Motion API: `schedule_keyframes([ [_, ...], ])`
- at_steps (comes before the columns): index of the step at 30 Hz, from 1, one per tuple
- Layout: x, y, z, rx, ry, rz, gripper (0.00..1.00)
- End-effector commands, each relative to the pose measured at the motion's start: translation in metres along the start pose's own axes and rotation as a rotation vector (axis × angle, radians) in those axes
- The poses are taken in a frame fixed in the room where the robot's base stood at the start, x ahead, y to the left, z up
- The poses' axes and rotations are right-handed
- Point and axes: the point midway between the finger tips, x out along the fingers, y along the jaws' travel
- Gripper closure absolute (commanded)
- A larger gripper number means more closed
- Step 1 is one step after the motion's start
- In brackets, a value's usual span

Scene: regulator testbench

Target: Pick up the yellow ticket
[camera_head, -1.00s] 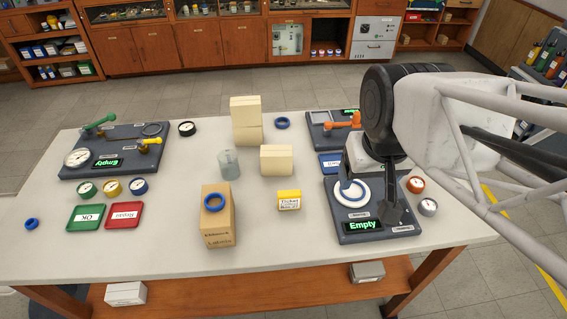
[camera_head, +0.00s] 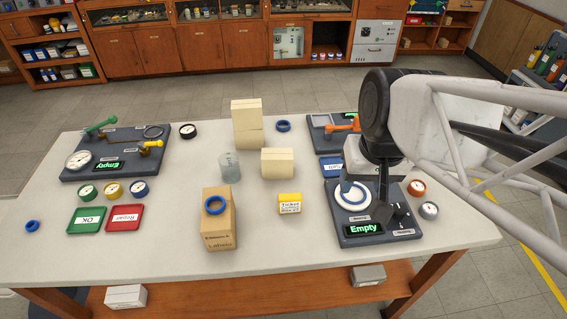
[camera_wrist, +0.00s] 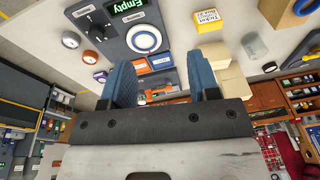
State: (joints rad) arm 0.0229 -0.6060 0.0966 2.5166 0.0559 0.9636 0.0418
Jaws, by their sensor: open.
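The yellow ticket (camera_head: 290,204) is a small yellow block with a white printed label. It rests on the white table, left of the right-hand testbench board, and shows at the top of the wrist view (camera_wrist: 211,20). My gripper (camera_head: 366,184) hangs over the right-hand board, to the right of the ticket and apart from it. In the wrist view my gripper's two blue fingers (camera_wrist: 161,68) are spread with nothing between them.
The right-hand board (camera_head: 351,229) has a white ring and an "Empty" display. A cardboard box (camera_head: 219,233) with a blue ring on top stands left of the ticket. Cream blocks (camera_head: 277,164) and a grey translucent cylinder (camera_head: 229,166) stand behind. The table in front of the ticket is clear.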

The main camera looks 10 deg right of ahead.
Motion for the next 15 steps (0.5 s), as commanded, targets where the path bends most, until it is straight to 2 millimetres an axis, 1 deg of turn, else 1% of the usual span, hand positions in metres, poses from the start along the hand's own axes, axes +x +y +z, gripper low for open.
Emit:
schedule_keyframes([
  [5,0.028,-0.008,-0.007,0.146,-0.121,-0.083,0.45],
  [15,0.088,-0.029,-0.028,0.536,-0.418,-0.29,0.45],
])
